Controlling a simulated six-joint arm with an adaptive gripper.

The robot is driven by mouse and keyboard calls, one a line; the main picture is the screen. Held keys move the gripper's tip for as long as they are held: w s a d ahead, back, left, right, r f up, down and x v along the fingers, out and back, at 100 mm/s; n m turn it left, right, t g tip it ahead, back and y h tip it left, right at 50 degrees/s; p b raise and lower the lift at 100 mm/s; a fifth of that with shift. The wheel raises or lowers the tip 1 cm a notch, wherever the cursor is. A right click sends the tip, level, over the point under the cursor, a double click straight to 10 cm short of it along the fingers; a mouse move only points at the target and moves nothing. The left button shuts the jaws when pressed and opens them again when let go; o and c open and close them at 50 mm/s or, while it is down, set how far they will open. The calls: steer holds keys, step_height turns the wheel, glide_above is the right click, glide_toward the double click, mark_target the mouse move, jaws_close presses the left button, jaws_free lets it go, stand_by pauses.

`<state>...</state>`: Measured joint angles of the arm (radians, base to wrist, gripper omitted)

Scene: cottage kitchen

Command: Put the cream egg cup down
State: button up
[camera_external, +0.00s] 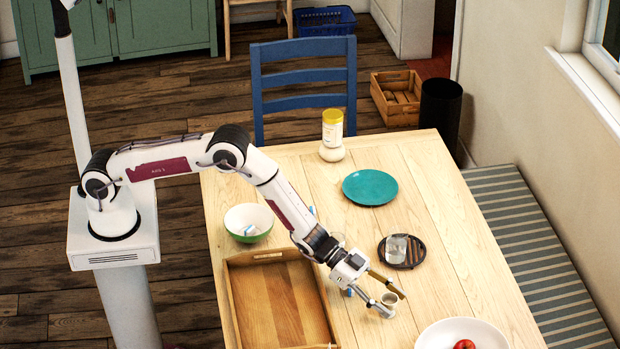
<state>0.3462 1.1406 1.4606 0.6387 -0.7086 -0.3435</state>
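The cream egg cup (389,299) is a small pale cup near the front right part of the table, between the wooden tray and the white plate. My gripper (396,303) reaches down from the left with one finger on each side of the cup. The fingers appear closed on it, and the cup looks upright. Its foot is too small and too hidden to tell whether it touches the table (440,215).
A wooden tray (233,318) lies left of my gripper. A glass (396,247) stands on a dark round trivet (413,258) behind it. A white plate (435,338) with a red apple (464,345), a teal plate (369,187), a bowl (248,220) and a yellow-lidded jar (332,135) stand around.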

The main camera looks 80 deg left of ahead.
steer(key=shift+r, duration=0.15)
stand_by(0.3)
steer(key=shift+s+a+r, duration=0.3)
steer(key=shift+s+a, duration=0.1)
steer(key=shift+a, duration=0.05)
steer(key=v, duration=1)
steer(key=shift+s, duration=0.25)
steer(key=shift+a+r, duration=0.1)
steer(key=shift+a, duration=0.05)
